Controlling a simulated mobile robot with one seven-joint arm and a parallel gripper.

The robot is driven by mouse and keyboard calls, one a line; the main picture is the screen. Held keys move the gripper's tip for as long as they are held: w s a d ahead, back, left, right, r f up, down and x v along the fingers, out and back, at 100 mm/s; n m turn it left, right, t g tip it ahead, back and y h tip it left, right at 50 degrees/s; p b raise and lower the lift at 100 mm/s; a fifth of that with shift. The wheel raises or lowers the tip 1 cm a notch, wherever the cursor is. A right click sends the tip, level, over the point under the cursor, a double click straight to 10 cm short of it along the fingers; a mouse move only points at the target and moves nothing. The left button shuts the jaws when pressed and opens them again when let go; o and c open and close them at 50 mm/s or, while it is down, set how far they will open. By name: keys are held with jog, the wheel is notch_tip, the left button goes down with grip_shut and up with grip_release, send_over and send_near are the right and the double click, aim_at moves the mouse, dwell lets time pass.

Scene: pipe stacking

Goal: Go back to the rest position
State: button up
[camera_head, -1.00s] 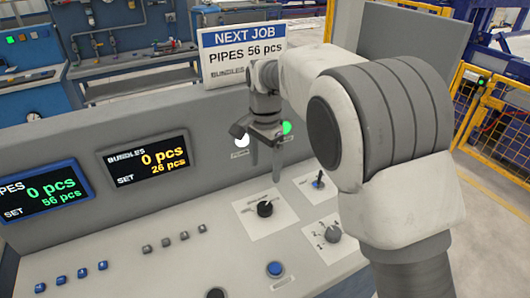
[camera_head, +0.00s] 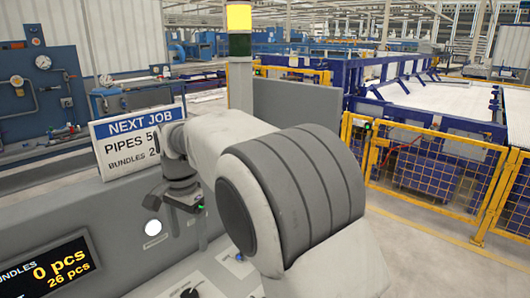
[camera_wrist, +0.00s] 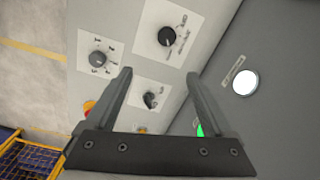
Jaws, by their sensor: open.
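My gripper (camera_head: 201,229) is open and empty. In the head view it hangs in front of the upright back panel of a grey control console (camera_head: 125,240), with its fingers pointing down. In the wrist view my gripper (camera_wrist: 158,85) shows two separated fingers with nothing between them. Beyond them are a black rotary knob (camera_wrist: 167,36), a numbered selector knob (camera_wrist: 97,58) and a dark switch (camera_wrist: 150,99). A white round lamp (camera_wrist: 245,82) is at the right, and a green lamp (camera_wrist: 201,130) is partly hidden by a finger.
A "NEXT JOB" sign (camera_head: 135,143) stands behind the console at the left of my arm. A display (camera_head: 45,268) reads 0 and 26 pcs. Yellow fencing (camera_head: 430,175) and blue machinery (camera_head: 425,105) stand at the right. Open floor (camera_head: 440,255) lies before the fence.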

jog(key=s+d+r+n+t, duration=0.1)
jog(key=s+d+r, duration=0.15)
jog(key=d, duration=0.45)
jog(key=s+d+r+y, duration=0.1)
jog(key=d+r, duration=0.3)
jog(key=d, duration=0.3)
jog(key=s+d+r+n+t, duration=0.1)
jog(key=s+d+r, duration=0.15)
jog(key=d, duration=0.55)
jog(key=s+d+f+n+t+h, duration=0.1)
jog(key=s+d+f+n+t, duration=0.1)
jog(key=s+d, duration=1.1)
jog(key=shift+s+f+n+t, duration=0.4)
jog(key=shift+s+f+t, duration=0.15)
jog(key=shift+f+t, duration=0.15)
